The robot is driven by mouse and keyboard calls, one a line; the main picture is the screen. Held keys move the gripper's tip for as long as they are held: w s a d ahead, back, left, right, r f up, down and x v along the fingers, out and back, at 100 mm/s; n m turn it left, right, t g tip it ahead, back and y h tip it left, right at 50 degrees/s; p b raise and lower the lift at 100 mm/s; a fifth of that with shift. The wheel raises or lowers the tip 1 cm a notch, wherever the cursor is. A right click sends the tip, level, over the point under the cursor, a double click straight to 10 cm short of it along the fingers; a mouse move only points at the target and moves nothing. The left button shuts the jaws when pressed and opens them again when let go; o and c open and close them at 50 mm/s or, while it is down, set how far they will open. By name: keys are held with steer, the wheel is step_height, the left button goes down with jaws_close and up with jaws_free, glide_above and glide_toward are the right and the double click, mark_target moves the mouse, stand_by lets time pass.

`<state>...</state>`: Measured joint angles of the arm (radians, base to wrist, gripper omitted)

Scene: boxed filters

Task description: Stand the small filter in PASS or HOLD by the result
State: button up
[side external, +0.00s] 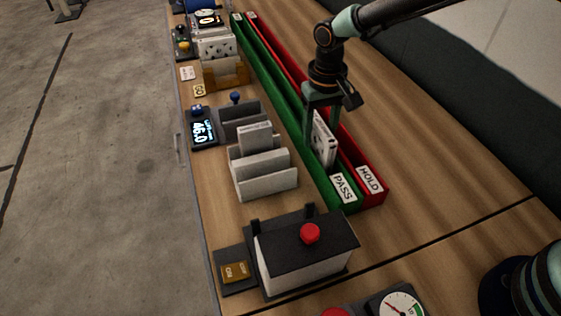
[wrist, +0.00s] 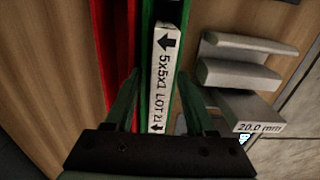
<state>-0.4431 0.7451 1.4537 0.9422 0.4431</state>
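The small filter (side external: 323,138) is a thin white-framed panel standing on edge in the green PASS channel (side external: 344,188), near its label end. In the wrist view its top edge (wrist: 162,80) reads "5x5x1 LOT 21" with arrows, and green walls show on both sides. My gripper (side external: 321,118) is over the PASS channel with its fingers pointing down around the filter. In the wrist view the fingers (wrist: 160,82) are spread, with a gap on each side of the filter. The red HOLD channel (side external: 370,180) runs alongside; no filter shows in it. The filter's bottom is hidden by the channel walls.
A grey slotted stand (side external: 265,178) and a display reading 46.0 (side external: 203,130) sit left of the channels. A dark-topped box with a red button (side external: 310,233) stands in front. Filters stand in a wooden holder (side external: 226,75) at the back. Bare table lies right of HOLD.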

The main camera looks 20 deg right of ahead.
step_height(320, 180, up, 11)
steer(key=shift+r, duration=0.2)
steer(key=s+d+r+t, duration=0.3)
steer(key=s+d+r, duration=0.3)
steer(key=d+r, duration=0.5)
steer(key=s+d+f+t, duration=0.2)
steer(key=s+d+f, duration=0.2)
steer(key=s+d, duration=0.6)
steer(key=shift+t, duration=0.3)
stand_by(0.7)
